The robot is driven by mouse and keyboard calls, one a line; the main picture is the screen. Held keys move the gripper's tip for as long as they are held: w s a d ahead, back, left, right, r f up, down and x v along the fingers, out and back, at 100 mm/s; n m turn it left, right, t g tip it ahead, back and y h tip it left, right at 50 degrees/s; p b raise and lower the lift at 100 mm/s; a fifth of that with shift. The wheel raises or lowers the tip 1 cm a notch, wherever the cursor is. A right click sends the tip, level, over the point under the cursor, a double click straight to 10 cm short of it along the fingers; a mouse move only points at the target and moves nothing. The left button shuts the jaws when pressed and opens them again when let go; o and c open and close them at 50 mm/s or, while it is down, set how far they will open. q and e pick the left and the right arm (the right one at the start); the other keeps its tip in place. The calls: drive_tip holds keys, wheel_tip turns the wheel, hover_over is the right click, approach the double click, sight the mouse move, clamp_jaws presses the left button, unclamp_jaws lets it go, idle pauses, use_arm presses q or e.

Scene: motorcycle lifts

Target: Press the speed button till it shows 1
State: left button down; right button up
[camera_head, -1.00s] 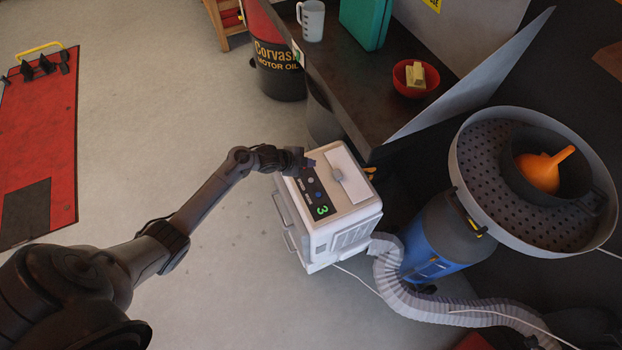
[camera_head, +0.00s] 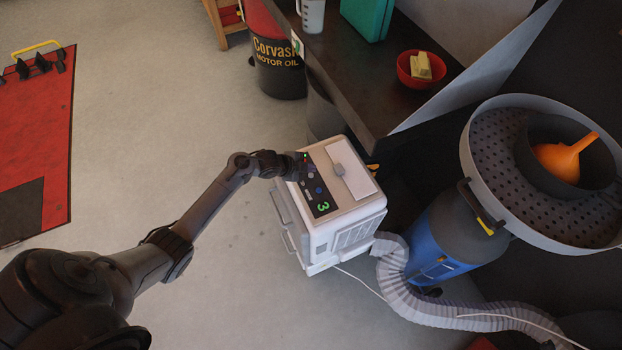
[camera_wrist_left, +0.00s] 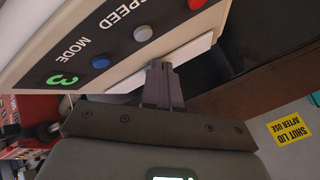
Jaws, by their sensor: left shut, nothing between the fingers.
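A white box-shaped machine (camera_head: 345,218) has a black control panel (camera_head: 323,207) on top, with a green display (camera_head: 322,206) reading 3. In the left wrist view the display (camera_wrist_left: 62,82) also reads 3. A whitish button (camera_wrist_left: 143,33) sits by the word SPEED, a blue button (camera_wrist_left: 100,62) by the word MODE, and a red button (camera_wrist_left: 195,3) at the top edge. My left gripper (camera_head: 303,171) is at the far end of the panel, its fingers (camera_wrist_left: 160,70) shut and empty. Whether the tips touch anything cannot be told. My right gripper is out of view.
A dark workbench (camera_head: 375,90) with a red bowl (camera_head: 418,70) stands behind the machine. A blue drum (camera_head: 440,240) with a wide pan and orange funnel (camera_head: 565,157) is at right. A ribbed hose (camera_head: 400,300) runs beside the machine.

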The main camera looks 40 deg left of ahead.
sight(309, 177)
use_arm(q)
drive_tip(key=shift+f+b, duration=0.35)
drive_tip(key=shift+f, duration=0.4)
drive_tip(key=shift+f+b, duration=0.45)
drive_tip(key=shift+f, duration=0.35)
idle(2.1)
drive_tip(key=shift+r, duration=0.1)
drive_tip(key=shift+r+p, duration=0.75)
drive_tip(key=shift+p, duration=0.1)
wheel_tip(309, 177, up, 5)
drive_tip(key=p, duration=0.5)
idle(0.8)
